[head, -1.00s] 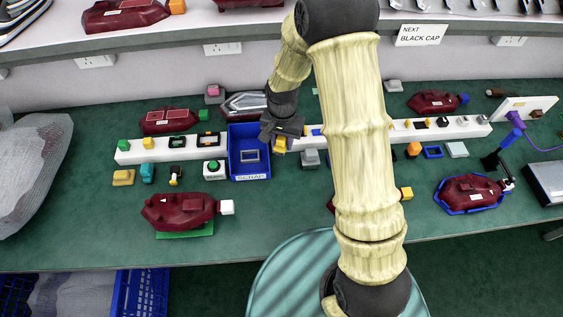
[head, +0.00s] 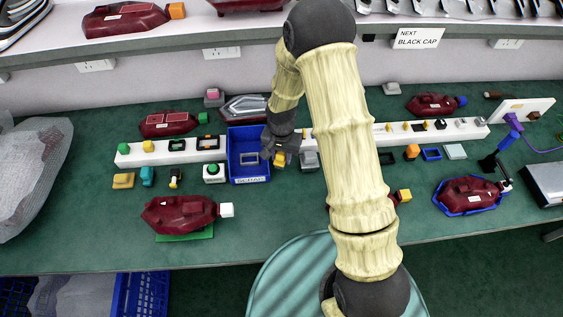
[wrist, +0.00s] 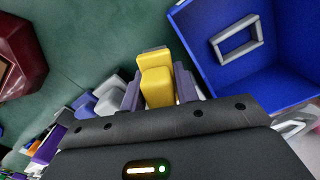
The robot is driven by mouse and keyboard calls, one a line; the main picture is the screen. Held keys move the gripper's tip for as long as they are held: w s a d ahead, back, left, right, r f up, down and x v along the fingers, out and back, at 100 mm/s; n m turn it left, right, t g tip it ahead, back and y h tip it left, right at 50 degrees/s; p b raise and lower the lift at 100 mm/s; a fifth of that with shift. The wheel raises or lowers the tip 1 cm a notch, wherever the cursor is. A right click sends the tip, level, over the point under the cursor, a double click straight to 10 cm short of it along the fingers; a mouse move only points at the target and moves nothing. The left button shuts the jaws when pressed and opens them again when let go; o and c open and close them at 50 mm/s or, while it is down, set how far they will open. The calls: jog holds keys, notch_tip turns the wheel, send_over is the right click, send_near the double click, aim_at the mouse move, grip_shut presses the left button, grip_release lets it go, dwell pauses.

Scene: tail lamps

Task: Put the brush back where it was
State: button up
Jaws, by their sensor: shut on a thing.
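My gripper (head: 279,155) is shut on a yellow, block-shaped piece (head: 279,160). It is beside the right edge of the blue bin (head: 249,178). In the wrist view the yellow piece (wrist: 155,80) stands between the two grey fingers. No bristles show on it, so I cannot tell whether it is the brush. The bin (wrist: 288,65) is to its upper right in that view and holds a grey rectangular frame (wrist: 237,41). The green bench top shows beyond the piece. I cannot tell whether the piece touches the bench.
A white rail (head: 160,153) with several small parts runs along the bench, partly hidden by my arm. A grey block (head: 309,160) stands close to the right of my gripper. A yellow part (head: 123,180) and a teal part (head: 147,176) lie front left. A dark red vessel (head: 180,214) sits in front.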

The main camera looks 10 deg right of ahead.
aim_at(282, 163)
jog(key=shift+f, duration=2.1)
jog(key=shift+f, duration=0.2)
jog(key=o, duration=0.7)
jog(key=shift+c, duration=0.2)
jog(key=shift+r, duration=0.2)
notch_tip(282, 163, up, 12)
jog(key=shift+r+b, duration=0.1)
jog(key=shift+b, duration=0.2)
